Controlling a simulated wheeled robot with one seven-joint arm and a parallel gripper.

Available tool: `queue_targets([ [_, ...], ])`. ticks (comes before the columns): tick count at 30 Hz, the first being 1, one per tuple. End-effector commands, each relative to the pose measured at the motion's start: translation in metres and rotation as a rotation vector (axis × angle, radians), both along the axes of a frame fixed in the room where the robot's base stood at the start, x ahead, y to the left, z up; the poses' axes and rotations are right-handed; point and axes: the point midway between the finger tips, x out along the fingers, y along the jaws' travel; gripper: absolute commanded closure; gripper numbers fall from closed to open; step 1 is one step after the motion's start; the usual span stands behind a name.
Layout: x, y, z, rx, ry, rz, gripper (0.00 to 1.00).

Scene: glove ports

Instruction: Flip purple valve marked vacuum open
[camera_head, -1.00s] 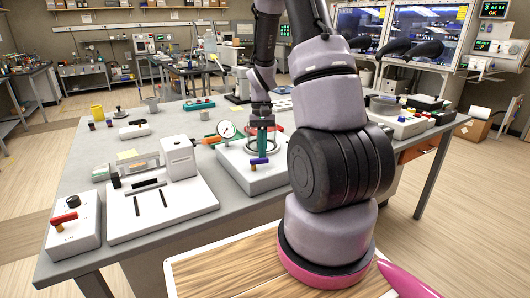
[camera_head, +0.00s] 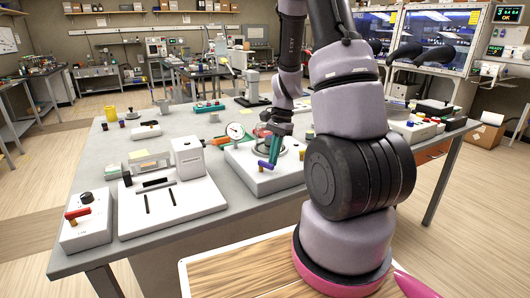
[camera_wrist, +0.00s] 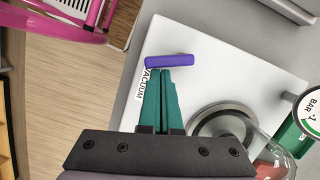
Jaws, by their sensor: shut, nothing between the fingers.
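The purple valve handle (camera_head: 267,165) sits on the front of a white base unit (camera_head: 240,160). In the wrist view the handle (camera_wrist: 169,61) lies roughly crosswise beside the printed "VACUUM" label (camera_wrist: 150,84), which the fingers partly cover. My gripper (camera_head: 273,157) has teal fingers that are shut and empty. In the wrist view the fingertips (camera_wrist: 164,70) are right at the handle's near side; whether they touch it I cannot tell. The handle's pivot is hidden.
A round glass-topped chamber (camera_wrist: 225,125) stands on the base close beside the fingers, with a dial gauge (camera_head: 235,131) nearby. A white box with a red handle (camera_head: 84,222) stands at the table's left corner. A white balance-like device (camera_head: 187,155) stands left of the base.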

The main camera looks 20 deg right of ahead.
Motion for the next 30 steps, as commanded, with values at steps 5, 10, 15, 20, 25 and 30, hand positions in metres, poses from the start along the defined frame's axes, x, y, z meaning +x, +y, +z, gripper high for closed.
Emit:
queue_targets([
  [5, -0.0035, 0.0014, 0.0001, 0.0, 0.0, -0.108, 1.0],
  [10, -0.0048, 0.0023, 0.0001, -0.001, 0.0, -0.172, 1.0],
  [15, -0.0057, 0.0029, 0.0001, 0.0, 0.0, -0.169, 1.0],
  [20, -0.0061, 0.0033, 0.0001, 0.0, 0.0, -0.168, 1.0],
  [25, -0.0063, 0.0036, 0.0001, 0.0, 0.0, -0.168, 1.0],
  [30, -0.0064, 0.0038, 0.0, 0.0, 0.0, -0.168, 1.0],
])
